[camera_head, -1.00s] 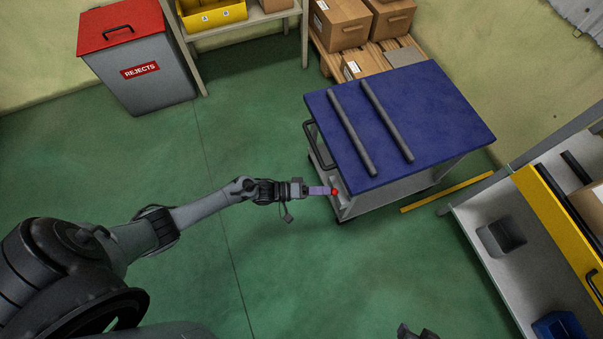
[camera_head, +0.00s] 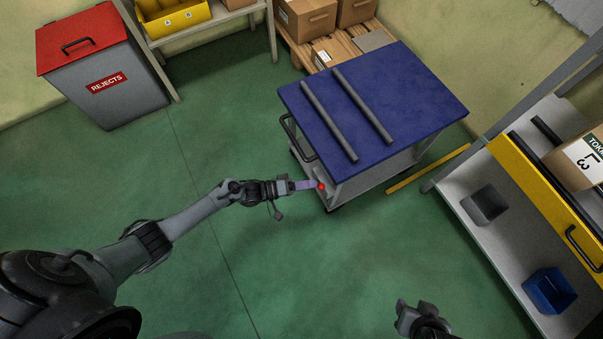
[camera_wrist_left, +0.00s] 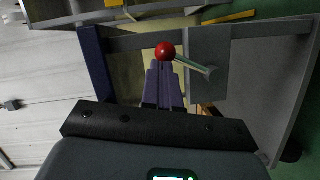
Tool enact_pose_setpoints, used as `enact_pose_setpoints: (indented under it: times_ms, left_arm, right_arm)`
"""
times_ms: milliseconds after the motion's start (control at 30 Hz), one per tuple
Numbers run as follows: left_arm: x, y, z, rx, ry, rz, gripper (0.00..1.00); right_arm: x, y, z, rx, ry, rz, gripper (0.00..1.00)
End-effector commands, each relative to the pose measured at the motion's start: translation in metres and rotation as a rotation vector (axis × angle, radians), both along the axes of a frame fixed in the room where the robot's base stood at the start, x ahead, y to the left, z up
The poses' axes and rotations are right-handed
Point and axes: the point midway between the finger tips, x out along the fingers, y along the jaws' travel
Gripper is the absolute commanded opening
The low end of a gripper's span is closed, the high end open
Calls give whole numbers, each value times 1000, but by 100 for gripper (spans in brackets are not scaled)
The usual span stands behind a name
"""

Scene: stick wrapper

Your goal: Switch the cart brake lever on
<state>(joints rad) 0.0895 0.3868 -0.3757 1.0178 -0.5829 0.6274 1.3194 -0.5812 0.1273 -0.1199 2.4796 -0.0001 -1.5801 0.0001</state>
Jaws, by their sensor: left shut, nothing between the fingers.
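The cart (camera_head: 390,95) has a blue top with two dark bars on it and a grey lower shelf. The brake lever's red knob (camera_head: 321,186) shows at the cart's near left corner. In the left wrist view the red knob (camera_wrist_left: 165,51) sits at the tips of my fingers, and a grey lever rod (camera_wrist_left: 196,67) slants away to the right. My left gripper (camera_head: 313,185) is shut with nothing between its fingers, its tips at the knob; whether they touch it I cannot tell. My right gripper (camera_head: 417,312) shows partly at the bottom edge, away from the cart.
A rejects bin (camera_head: 100,65) with a red lid stands at the upper left. Boxes on a pallet (camera_head: 320,40) are behind the cart. A workbench with a yellow rail (camera_head: 545,195) and blue bin (camera_head: 549,290) is on the right. The green floor left of the cart is clear.

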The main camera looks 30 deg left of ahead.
Motion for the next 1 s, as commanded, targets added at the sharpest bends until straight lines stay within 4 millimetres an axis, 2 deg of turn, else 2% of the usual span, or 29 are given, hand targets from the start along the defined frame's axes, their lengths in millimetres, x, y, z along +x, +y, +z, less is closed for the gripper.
enact_pose_setpoints:
  times_ms: [267,500,700,1000]
  left_arm:
    - [2,24,15,3,-2,0,0]
    - [-31,59,20,3,3,-1,0]
    - [-52,82,23,2,2,-1,0]
    - [-66,97,23,0,0,0,0]
  right_arm:
    - [0,0,12,0,0,-1,43]
    - [1,3,32,12,-2,-7,43]
    - [1,3,41,14,-2,-9,43]
    - [1,1,45,6,-2,-4,43]
